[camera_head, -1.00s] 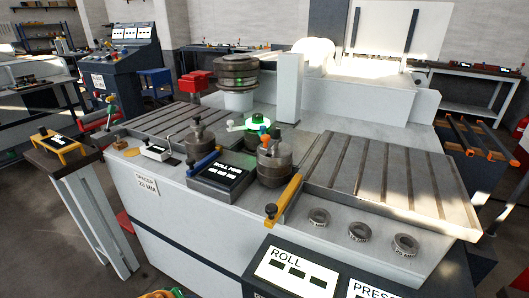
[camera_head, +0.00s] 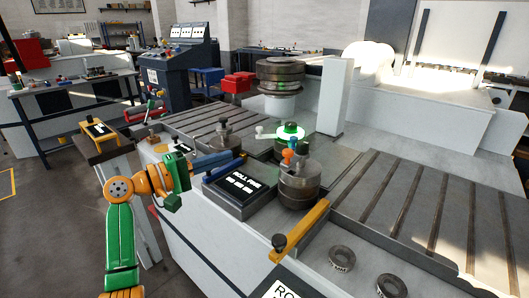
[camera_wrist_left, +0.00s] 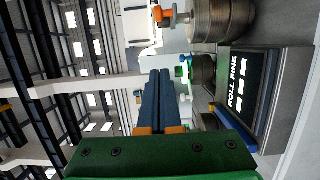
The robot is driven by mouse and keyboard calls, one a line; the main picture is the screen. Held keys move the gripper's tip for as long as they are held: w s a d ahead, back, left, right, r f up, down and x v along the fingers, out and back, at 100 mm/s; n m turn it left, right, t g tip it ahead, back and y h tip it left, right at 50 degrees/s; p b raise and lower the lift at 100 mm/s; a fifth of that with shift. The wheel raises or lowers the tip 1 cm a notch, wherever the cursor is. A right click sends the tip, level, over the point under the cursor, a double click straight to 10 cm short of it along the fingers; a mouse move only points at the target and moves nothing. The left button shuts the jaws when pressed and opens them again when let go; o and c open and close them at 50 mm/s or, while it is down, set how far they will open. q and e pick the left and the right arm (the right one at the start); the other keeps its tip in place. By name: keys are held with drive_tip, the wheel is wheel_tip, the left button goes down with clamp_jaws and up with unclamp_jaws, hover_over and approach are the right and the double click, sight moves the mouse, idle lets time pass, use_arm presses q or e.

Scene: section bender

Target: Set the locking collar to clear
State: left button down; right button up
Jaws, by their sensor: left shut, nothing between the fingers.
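A ring glowing green (camera_head: 290,132) with a white lever pointing left (camera_head: 265,133) sits behind the front steel roll; it looks like the locking collar, though I see no readable marking on it. The front roll (camera_head: 299,190) has a small blue and orange handle (camera_head: 289,155) on top. My left gripper (camera_head: 238,156) has dark blue fingers and is shut and empty, left of the rolls and above the ROLL FINE panel's back edge. In the left wrist view its fingers (camera_wrist_left: 160,85) lie together, pointing toward a green glow (camera_wrist_left: 185,70). My right gripper is not in view.
The ROLL FINE panel (camera_head: 238,186) stands below my left gripper. A smaller roll with a knob (camera_head: 223,137) stands just behind it. A yellow bar (camera_head: 303,228) lies at the front, and a pale column (camera_head: 334,95) rises behind the ring. The slotted tables are bare.

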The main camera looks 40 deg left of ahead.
sight(292, 155)
use_arm(q)
drive_tip(key=w+d+p, duration=0.5)
drive_tip(key=w+d, duration=0.2)
drive_tip(key=w, duration=0.2)
drive_tip(key=shift+w+d+p, duration=0.2)
drive_tip(key=shift+p, duration=0.15)
